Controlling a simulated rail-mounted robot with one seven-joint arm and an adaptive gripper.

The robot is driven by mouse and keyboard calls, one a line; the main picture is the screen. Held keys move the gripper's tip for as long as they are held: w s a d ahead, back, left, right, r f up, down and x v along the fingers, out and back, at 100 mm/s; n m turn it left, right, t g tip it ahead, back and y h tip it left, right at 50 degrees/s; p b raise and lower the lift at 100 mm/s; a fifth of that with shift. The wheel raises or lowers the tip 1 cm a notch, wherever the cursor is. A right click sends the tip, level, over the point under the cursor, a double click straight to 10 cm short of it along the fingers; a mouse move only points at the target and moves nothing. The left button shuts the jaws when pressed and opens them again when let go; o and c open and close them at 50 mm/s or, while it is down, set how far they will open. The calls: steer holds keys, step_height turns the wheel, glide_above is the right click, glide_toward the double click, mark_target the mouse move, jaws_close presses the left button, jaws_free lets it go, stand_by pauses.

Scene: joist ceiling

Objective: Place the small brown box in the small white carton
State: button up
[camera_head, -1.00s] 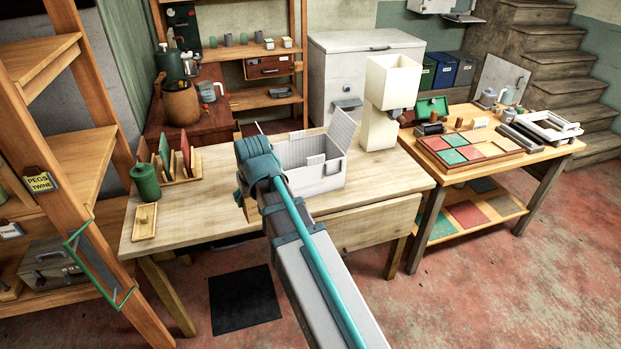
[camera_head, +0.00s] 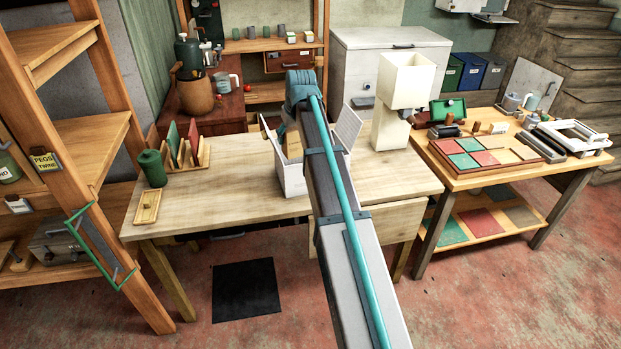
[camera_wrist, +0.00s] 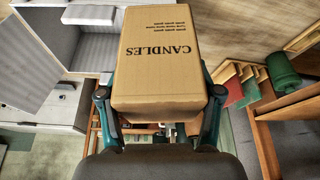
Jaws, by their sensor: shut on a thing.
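The brown box (camera_wrist: 155,60), printed CANDLES, is clamped between the two fingers of my gripper (camera_wrist: 158,106) in the wrist view. The gripper is shut on its sides. The small white carton (camera_head: 291,178) stands open on the wooden table in the head view, with flaps raised; my arm covers its middle. In the wrist view the carton (camera_wrist: 38,55) shows at upper left, beside and beyond the box, partly hidden by it. In the head view my gripper is hidden behind my arm. The box appears held above the table near the carton; its exact height is unclear.
On the table (camera_head: 240,200), a green canister (camera_head: 152,168), a rack of coloured boards (camera_head: 185,152) and a small wooden tray (camera_head: 147,207) stand left. A tall cream container (camera_head: 400,90) stands close right of the carton. A second table (camera_head: 535,172) holds coloured tiles.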

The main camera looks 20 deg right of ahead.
steer(key=w+d+r+n+y, duration=0.3)
steer(key=w+d+r+n, duration=0.4)
steer(key=w+d, duration=0.5)
steer(key=shift+g, duration=0.4)
steer(key=f+p, duration=0.2)
steer(key=f, duration=0.7)
steer(key=a+f+p, duration=0.1)
steer(key=f+p, duration=0.1)
steer(key=f, duration=0.7)
steer(key=w+f+p, duration=0.1)
steer(key=f+p, duration=0.1)
steer(key=f, duration=0.7)
steer(key=shift+a+f+p, duration=0.2)
steer(key=shift+f+p, duration=0.15)
steer(key=shift+p, duration=0.05)
steer(key=shift+f, duration=0.2)
steer(key=o, duration=1.4)
steer(key=shift+r, duration=0.1)
steer(key=shift+o, duration=0.2)
steer(key=b+v, duration=0.3)
steer(key=v, duration=0.9)
steer(key=shift+r, duration=0.2)
steer(key=shift+a, duration=0.2)
